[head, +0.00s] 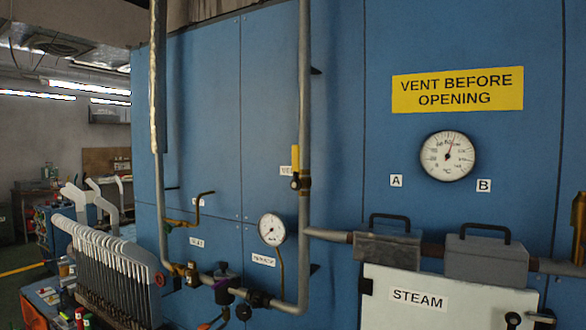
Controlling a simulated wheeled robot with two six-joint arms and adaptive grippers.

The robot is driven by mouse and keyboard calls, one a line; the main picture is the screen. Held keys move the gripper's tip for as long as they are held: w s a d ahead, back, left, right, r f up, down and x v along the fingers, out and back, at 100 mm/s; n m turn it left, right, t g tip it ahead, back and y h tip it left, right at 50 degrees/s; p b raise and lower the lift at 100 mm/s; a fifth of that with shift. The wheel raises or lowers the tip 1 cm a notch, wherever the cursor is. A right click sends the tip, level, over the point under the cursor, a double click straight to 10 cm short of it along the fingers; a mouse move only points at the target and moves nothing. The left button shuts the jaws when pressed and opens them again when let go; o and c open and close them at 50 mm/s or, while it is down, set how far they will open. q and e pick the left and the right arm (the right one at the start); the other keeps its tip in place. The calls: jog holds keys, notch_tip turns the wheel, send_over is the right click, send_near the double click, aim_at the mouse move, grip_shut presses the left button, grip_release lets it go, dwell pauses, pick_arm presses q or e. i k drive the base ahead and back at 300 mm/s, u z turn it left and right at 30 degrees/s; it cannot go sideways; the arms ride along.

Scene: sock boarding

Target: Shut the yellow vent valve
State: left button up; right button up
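The yellow vent valve (300,182) sits on the vertical grey pipe right of the head view's middle. Its yellow lever (295,158) points straight up, in line with the pipe. Its brass-coloured body is on the pipe below the lever. A white label (286,170) beside it is partly hidden by the lever and pipe. Neither of my grippers shows in this view.
A blue panelled machine (420,40) fills the middle and right. A round pressure gauge (272,229) and a second pipe (157,90) are left of the valve. Grey boxes with handles (388,245) and a STEAM door (450,308) are lower right. Metal forms (110,260) stand lower left.

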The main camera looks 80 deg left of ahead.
aim_at(295, 184)
jog(key=u, duration=3.35)
jog(key=k, duration=0.65)
jog(key=u, duration=0.9)
jog(key=i, duration=0.95)
jog(key=z, duration=0.45)
jog(key=i, duration=0.8)
jog(key=z, duration=0.7)
